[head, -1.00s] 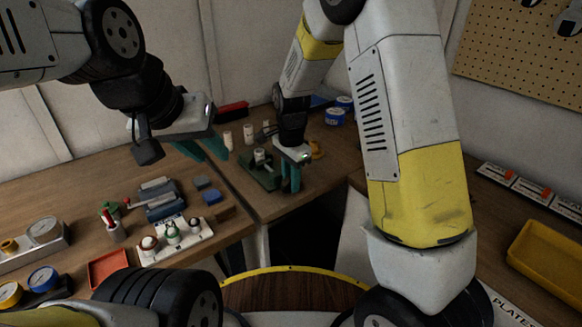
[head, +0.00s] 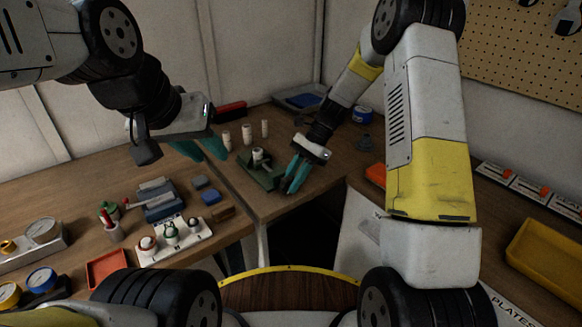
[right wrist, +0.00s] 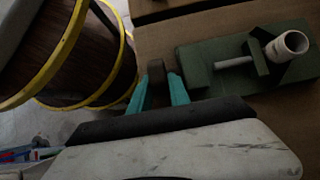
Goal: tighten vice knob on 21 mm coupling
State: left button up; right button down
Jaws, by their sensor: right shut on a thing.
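The green vice (head: 262,178) stands on the bench, with a pale coupling (head: 258,154) upright in it. In the right wrist view the vice base (right wrist: 205,67) lies to the right, with the hollow coupling (right wrist: 291,43) held between its jaws and a pale screw rod beside it. My right gripper (head: 290,184) is at the vice's near right end. In the right wrist view its teal fingers (right wrist: 158,82) are shut on the dark vice knob (right wrist: 156,69). My left gripper (head: 203,149) is open and empty, above the bench left of the vice.
Several loose pale couplings (head: 247,133) stand behind the vice. A red-topped case (head: 231,109) and a grey tray (head: 298,100) are farther back. A white button panel (head: 176,240) and a red tray (head: 107,268) are on the left bench. A yellow bin (head: 546,254) is at right.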

jog(key=g+y, duration=0.1)
jog(key=y, duration=0.1)
jog(key=g+y, duration=0.1)
jog(key=y, duration=0.1)
jog(key=shift+w+d+f+g, duration=0.1)
jog(key=shift+w+f+g, duration=0.05)
jog(key=shift+f+g, duration=0.25)
dwell(0.4)
jog(key=c, duration=1.5)
grip_release()
jog(key=shift+r, duration=0.1)
